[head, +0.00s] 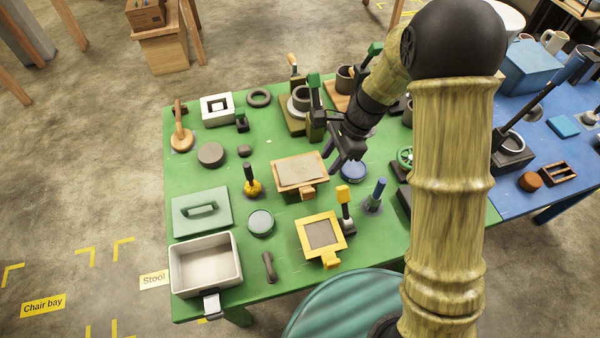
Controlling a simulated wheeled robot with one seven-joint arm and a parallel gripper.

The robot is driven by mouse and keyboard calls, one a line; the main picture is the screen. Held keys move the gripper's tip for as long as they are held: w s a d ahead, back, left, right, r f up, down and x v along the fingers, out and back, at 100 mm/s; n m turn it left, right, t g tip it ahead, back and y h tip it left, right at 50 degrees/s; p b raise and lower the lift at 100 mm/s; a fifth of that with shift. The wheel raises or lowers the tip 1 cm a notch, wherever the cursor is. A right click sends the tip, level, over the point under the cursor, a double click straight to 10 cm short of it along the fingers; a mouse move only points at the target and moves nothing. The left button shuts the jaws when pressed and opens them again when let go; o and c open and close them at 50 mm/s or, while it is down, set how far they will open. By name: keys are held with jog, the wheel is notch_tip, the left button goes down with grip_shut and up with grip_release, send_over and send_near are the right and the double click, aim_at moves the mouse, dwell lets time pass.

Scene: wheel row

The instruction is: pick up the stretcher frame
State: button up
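I cannot tell for sure which object is the stretcher frame. A yellow square frame (302,226) with a dark panel and a front tab lies on the green table. A brown wooden-edged frame (300,192) with a pale panel and a front block lies behind it. A white square frame (208,120) lies at the back left of the table. My gripper (340,158) hangs over the table, just right of the brown frame and left of a blue round dish (354,171). Its fingers look apart, with nothing seen between them. My arm hides part of the table's right side.
The green table (285,283) is crowded. A white bin (204,265) and green lid (202,211) stand at left. A yellow-handled tool (345,210) and a blue-handled one (375,196) stand upright near the frames. A blue table (530,208) adjoins at right.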

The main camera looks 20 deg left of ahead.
send_over(309, 191)
jog(key=w+d, duration=0.2)
notch_tip(309, 191, down, 7)
jog(key=shift+w+d, duration=0.1)
jog(key=x, duration=0.2)
jog(key=p+x, duration=0.1)
jog(key=x, duration=0.1)
jog(key=shift+s, duration=0.45)
jog(key=shift+w+a+f, duration=0.1)
jog(key=shift+a+f, duration=0.2)
jog(key=shift+f, duration=0.15)
jog(key=shift+s, duration=0.25)
jog(key=shift+w, duration=0.1)
grip_shut()
